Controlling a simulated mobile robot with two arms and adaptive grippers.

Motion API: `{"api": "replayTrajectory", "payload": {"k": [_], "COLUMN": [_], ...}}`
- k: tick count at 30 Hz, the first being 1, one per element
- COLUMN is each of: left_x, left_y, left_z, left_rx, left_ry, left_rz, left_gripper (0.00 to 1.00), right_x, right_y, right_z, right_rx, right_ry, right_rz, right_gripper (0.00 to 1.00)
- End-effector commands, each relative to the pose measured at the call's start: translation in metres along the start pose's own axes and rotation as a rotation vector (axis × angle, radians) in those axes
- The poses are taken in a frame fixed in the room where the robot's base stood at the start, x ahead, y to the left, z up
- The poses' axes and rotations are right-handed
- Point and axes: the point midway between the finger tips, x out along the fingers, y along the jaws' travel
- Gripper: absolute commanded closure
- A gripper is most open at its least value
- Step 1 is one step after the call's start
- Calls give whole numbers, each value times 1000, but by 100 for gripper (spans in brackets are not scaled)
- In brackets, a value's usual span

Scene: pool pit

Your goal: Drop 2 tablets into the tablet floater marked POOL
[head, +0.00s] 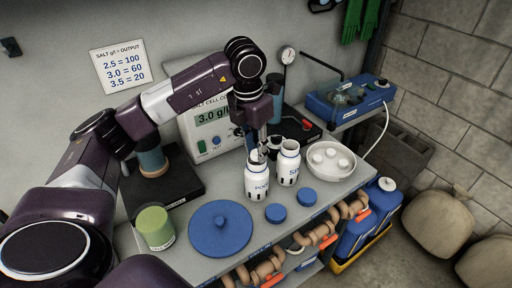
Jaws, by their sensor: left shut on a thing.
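The tablet floater marked POOL (257,182) is a white open-topped container, upright on the grey bench. A second white floater, its label starting with "SP" (288,163), stands just to its right. A white bowl (345,173) to the right holds several round white tablets (330,154). My left gripper (261,154) points down at the mouth of the POOL floater. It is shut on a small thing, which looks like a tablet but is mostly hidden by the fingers. The inside of the POOL floater is hidden. My right gripper is out of view.
Two small blue caps (275,213) (306,197) lie in front of the floaters. A large blue lid (220,229) and a green-topped tub (155,228) are at the front left. The salt cell box (207,139) stands behind; a blue tester case (350,98) is back right.

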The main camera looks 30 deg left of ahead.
Motion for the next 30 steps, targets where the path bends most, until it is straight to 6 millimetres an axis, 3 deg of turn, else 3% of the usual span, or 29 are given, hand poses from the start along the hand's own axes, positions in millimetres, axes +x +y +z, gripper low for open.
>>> {"api": "replayTrajectory", "payload": {"k": [14,15,20,30], "left_x": [0,0,0,0], "left_y": [0,0,0,0], "left_z": [0,0,0,0], "left_rx": [0,0,0,0], "left_ry": [1,0,0,0], "left_rz": [0,0,0,0], "left_gripper": [92,72,55,55], "right_x": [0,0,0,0], "right_y": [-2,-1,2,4], "right_z": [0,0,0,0], "right_rx": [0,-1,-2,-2], "right_ry": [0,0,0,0], "right_rz": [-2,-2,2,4], "right_gripper": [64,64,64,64]}}
